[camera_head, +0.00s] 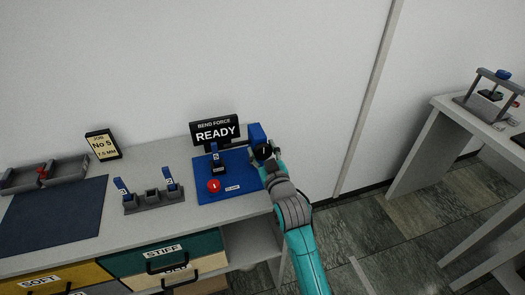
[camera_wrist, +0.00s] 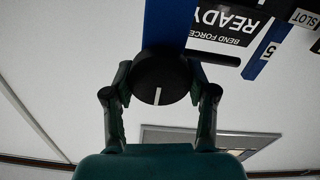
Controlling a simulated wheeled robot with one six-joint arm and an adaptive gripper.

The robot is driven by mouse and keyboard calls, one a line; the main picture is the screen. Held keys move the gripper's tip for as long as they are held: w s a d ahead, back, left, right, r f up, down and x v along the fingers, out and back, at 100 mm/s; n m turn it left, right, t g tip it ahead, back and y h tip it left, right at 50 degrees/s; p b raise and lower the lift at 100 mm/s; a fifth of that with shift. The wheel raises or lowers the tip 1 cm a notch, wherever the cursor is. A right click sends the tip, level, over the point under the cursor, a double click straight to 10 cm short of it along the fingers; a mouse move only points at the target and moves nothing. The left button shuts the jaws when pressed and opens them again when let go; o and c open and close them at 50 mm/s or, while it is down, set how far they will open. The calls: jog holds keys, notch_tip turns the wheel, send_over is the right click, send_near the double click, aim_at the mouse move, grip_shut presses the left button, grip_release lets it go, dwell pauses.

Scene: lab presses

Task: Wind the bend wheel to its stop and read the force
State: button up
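The bend wheel (camera_wrist: 160,82) is a black round knob with a white index line, on a blue housing (camera_head: 257,134). My gripper (camera_head: 266,156) is at the wheel, at the right end of the blue bend rig base (camera_head: 240,168). In the wrist view its two fingers (camera_wrist: 160,76) lie on either side of the wheel and appear closed on its rim. The bend force display (camera_head: 215,131) reads READY, with no number. A labelled blue strip (camera_head: 214,152) stands upright in a black holder (camera_head: 218,169) on the rig.
A red button (camera_head: 214,185) is at the rig's front. Left of it, a grey rack (camera_head: 152,199) holds two blue strips. A job sign (camera_head: 103,144) reads No 5, 7.5 MM. Labelled drawers (camera_head: 165,252) are below. Another press (camera_head: 492,96) stands on a table at the right.

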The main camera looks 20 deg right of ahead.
jog(key=shift+d+m, duration=0.1)
jog(key=shift+m, duration=1.5)
jog(key=o, duration=1.2)
jog(key=shift+c, duration=0.2)
jog(key=shift+s, duration=0.1)
jog(key=s, duration=1.1)
jog(key=shift+s, duration=0.4)
